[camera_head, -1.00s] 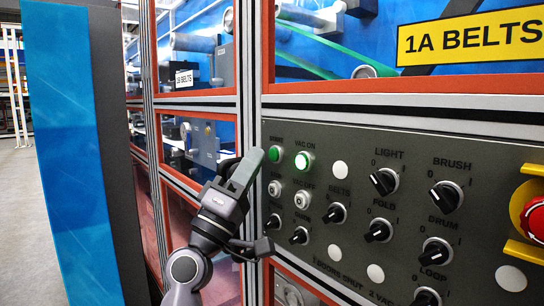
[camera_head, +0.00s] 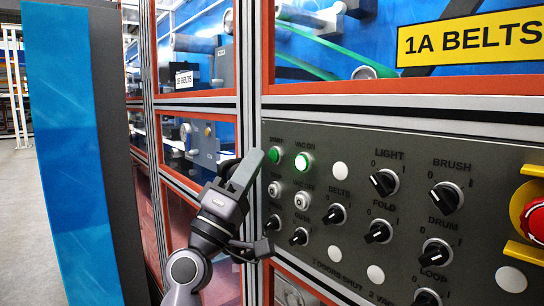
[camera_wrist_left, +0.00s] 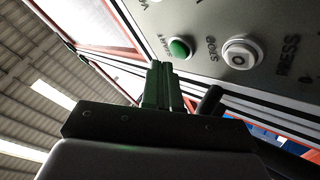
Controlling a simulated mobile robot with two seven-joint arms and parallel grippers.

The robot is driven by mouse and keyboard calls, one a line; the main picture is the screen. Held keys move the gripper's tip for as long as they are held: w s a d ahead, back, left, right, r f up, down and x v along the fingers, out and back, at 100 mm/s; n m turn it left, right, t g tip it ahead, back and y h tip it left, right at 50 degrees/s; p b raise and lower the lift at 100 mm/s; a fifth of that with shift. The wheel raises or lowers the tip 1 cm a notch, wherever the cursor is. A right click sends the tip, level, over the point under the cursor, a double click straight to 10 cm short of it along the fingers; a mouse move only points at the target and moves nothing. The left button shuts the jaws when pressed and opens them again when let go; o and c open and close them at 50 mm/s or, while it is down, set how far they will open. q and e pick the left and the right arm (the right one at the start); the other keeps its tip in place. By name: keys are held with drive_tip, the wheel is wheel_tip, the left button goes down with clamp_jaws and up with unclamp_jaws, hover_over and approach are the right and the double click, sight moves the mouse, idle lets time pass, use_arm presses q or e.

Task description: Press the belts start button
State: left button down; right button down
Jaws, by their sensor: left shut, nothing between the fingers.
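The green start button (camera_head: 274,154) sits at the upper left of the grey control panel (camera_head: 330,262). In the left wrist view the start button (camera_wrist_left: 180,48) is a green dome beside its START label. My left gripper (camera_head: 254,158) is shut and empty, its fingers pointing up toward the panel's upper left corner. In the head view its tips are just left of the start button. In the left wrist view the closed green fingertips (camera_wrist_left: 159,70) are close to the button, with a small gap in the picture. Whether they touch it I cannot tell. My right gripper is not in view.
A bright green VAC ON button (camera_head: 303,162) is right of the start button. A white stop button (camera_head: 275,189) and VAC OFF button (camera_head: 302,201) are below. Several black knobs fill the panel. A red emergency stop (camera_head: 536,219) is at far right.

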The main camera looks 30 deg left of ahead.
use_arm(q)
drive_tip(key=shift+w+d, duration=0.1)
idle(0.7)
drive_tip(key=shift+w+d, duration=0.1)
drive_tip(key=shift+w, duration=0.2)
drive_tip(key=shift+w+d+b, duration=0.15)
drive_tip(key=shift+w+b, duration=0.25)
idle(0.8)
drive_tip(key=shift+s, duration=0.1)
drive_tip(key=shift+s+a, duration=0.3)
drive_tip(key=shift+s, duration=0.4)
drive_tip(key=shift+s+a+p, duration=0.2)
drive_tip(key=shift+s+a, duration=0.1)
drive_tip(key=shift+s, duration=0.45)
drive_tip(key=shift+s+a+p, duration=0.2)
drive_tip(key=shift+s+a, duration=0.15)
drive_tip(key=shift+s, duration=0.45)
drive_tip(key=shift+s+a+p, duration=0.2)
drive_tip(key=shift+s+a, duration=0.1)
drive_tip(key=shift+s, duration=0.45)
